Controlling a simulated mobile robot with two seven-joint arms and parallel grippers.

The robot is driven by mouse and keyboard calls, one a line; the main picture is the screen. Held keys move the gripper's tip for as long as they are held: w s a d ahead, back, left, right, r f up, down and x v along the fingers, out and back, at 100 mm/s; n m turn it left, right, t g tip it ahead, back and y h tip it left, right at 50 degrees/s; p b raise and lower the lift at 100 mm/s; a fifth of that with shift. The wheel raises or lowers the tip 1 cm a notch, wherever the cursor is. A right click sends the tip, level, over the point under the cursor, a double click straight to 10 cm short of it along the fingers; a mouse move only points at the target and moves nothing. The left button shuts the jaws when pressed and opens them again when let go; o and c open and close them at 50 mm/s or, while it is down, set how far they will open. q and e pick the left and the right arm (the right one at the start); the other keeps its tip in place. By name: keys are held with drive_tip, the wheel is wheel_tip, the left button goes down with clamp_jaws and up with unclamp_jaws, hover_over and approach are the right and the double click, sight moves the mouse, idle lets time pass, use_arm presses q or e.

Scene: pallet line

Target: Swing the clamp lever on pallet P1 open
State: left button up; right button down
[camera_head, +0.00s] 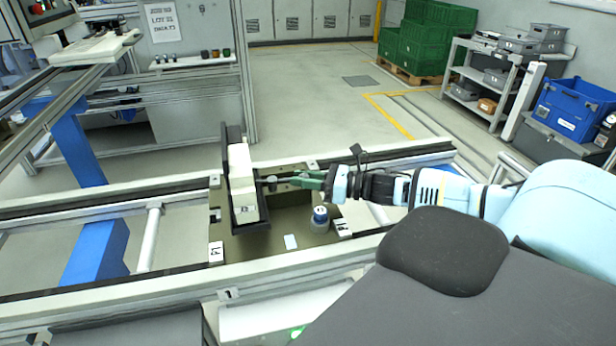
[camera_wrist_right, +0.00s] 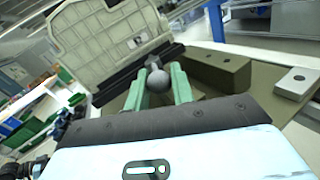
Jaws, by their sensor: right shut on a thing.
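The olive pallet (camera_head: 285,240) sits on the conveyor rails in the middle of the head view. A cream panel part (camera_head: 242,180) stands upright at its left side and fills the upper left of the wrist view (camera_wrist_right: 95,45). The clamp lever's round grey knob (camera_wrist_right: 157,82) is between the green fingers of my right gripper (camera_wrist_right: 158,88), which is shut on it. In the head view my right gripper (camera_head: 300,182) reaches in from the right at the panel's right side. The rest of the lever is largely hidden. My left gripper is not in view.
A blue-and-white round object (camera_head: 320,214) stands on the pallet below my right gripper. Conveyor rails (camera_head: 100,205) run along both sides of the pallet. A shelf with grey bins (camera_head: 490,80) and green crates (camera_head: 425,40) stand farther back.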

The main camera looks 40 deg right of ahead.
drive_tip(key=c, duration=1.6)
unclamp_jaws()
drive_tip(key=shift+f, duration=0.25)
drive_tip(key=o, duration=0.3)
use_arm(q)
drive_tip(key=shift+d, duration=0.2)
use_arm(e)
drive_tip(key=shift+o, duration=0.2)
drive_tip(key=shift+r, duration=0.15)
drive_tip(key=shift+r, duration=0.1)
drive_tip(key=shift+r, duration=0.2)
wheel_tip(320, 180, up, 2)
drive_tip(key=shift+r, duration=0.15)
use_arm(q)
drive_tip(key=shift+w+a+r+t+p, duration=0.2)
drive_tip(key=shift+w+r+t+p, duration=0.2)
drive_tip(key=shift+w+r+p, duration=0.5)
use_arm(e)
drive_tip(key=s+a+r, duration=0.2)
drive_tip(key=s+a, duration=0.8)
drive_tip(key=s, duration=0.2)
drive_tip(key=shift+a, duration=0.2)
